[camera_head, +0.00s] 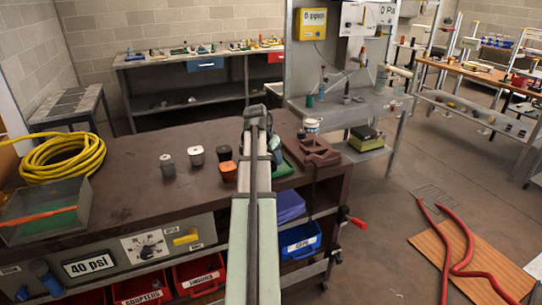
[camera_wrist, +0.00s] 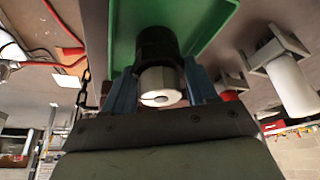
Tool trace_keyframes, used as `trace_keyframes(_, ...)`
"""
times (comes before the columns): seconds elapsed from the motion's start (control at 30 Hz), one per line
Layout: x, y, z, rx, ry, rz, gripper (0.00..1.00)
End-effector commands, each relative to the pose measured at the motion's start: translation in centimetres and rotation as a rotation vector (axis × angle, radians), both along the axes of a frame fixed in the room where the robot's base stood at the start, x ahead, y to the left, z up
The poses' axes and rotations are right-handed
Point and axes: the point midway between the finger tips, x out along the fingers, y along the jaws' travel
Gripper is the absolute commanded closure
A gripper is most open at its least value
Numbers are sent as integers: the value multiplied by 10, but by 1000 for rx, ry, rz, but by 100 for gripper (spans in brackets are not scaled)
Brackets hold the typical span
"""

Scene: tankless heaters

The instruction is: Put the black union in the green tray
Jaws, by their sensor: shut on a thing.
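The black union (camera_wrist: 156,44) is a dark cylinder with a pale metal end, upright in the wrist view between the blue fingers of my gripper (camera_wrist: 160,86). My gripper is shut on it. The green tray (camera_wrist: 213,14) shows behind the union in the wrist view, so the union is over or in the tray; I cannot tell whether it touches the bottom. In the head view the green tray (camera_head: 284,168) shows only in part at the workbench's right, beside my arm. My arm hides most of the gripper there, and I cannot make out the union.
Several small pots (camera_head: 196,155) stand left of my arm on the brown workbench (camera_head: 130,178). A brown block-like fixture (camera_head: 318,152) and a white cup (camera_head: 312,126) are close on the right. A yellow hose (camera_head: 62,160) and a grey bin (camera_head: 70,193) are at the left.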

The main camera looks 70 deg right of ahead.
Motion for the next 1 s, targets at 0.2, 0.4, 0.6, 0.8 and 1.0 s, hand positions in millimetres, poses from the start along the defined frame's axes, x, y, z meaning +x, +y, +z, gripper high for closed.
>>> trace_keyframes(0.2, 0, 0, -3, -1, 0, 0, 42)
trace_keyframes(0.4, 0, 0, -3, -1, 0, 0, 23)
trace_keyframes(0.6, 0, 0, -3, 0, 0, 0, 13)
trace_keyframes(0.8, 0, 1, -2, 1, 0, 0, 13)
trace_keyframes(1.0, 2, 6, 14, -1, 0, 1, 13)
